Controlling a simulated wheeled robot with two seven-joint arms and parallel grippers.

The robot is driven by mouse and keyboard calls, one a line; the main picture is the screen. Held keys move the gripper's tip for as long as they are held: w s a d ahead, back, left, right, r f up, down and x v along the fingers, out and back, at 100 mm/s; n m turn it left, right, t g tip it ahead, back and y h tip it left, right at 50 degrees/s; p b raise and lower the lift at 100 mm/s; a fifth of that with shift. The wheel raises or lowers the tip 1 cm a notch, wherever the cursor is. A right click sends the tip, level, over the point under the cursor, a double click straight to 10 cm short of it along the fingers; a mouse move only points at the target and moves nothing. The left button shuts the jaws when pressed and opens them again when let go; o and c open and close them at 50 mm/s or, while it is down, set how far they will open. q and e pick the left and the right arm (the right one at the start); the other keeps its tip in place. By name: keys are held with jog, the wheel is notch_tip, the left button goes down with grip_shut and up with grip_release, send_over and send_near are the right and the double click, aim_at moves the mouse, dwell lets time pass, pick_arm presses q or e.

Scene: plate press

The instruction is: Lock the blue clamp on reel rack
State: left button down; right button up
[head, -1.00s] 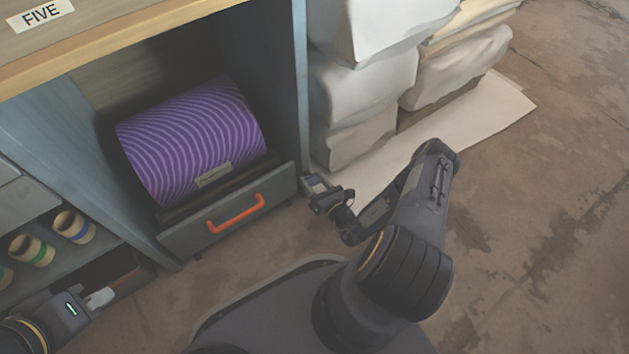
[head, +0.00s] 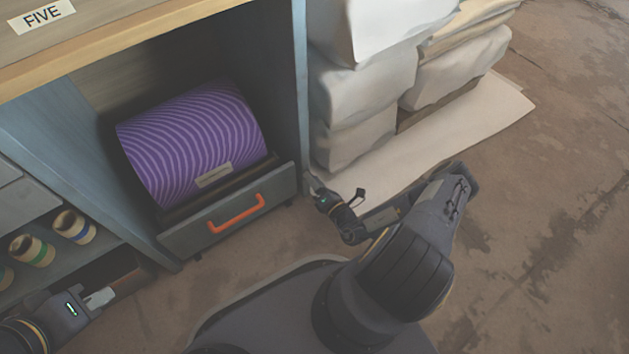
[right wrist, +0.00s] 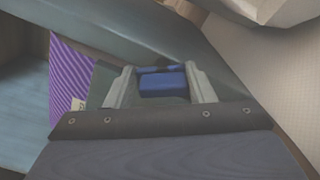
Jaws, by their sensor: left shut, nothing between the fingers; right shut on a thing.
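The blue clamp (right wrist: 163,84) shows in the right wrist view between the two grey fingers of my right gripper (right wrist: 161,92), which is shut on it. In the head view my right gripper (head: 318,188) is by the right front corner of the reel rack (head: 188,240), and the clamp cannot be made out there. The rack is a grey drawer-like unit with an orange handle (head: 236,214), holding a purple striped reel (head: 190,142). The reel also shows at the left of the right wrist view (right wrist: 70,82). My left gripper (head: 103,297) is shut and empty at lower left.
The cabinet's blue-grey side post (head: 301,90) stands just beside my right gripper. Stacked white bundles (head: 365,95) lie right of it on a pale sheet (head: 480,125). Small rolls (head: 74,227) sit on a shelf at left. The floor at right is clear.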

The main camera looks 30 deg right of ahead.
jog(key=m, duration=0.4)
jog(key=f+m, duration=0.1)
jog(key=m, duration=0.1)
jog(key=shift+s+d, duration=0.15)
jog(key=shift+d, duration=0.15)
jog(key=shift+m, duration=0.3)
jog(key=o, duration=0.9)
jog(key=shift+c, duration=0.2)
jog(key=shift+a+r, duration=0.1)
jog(key=shift+r, duration=0.05)
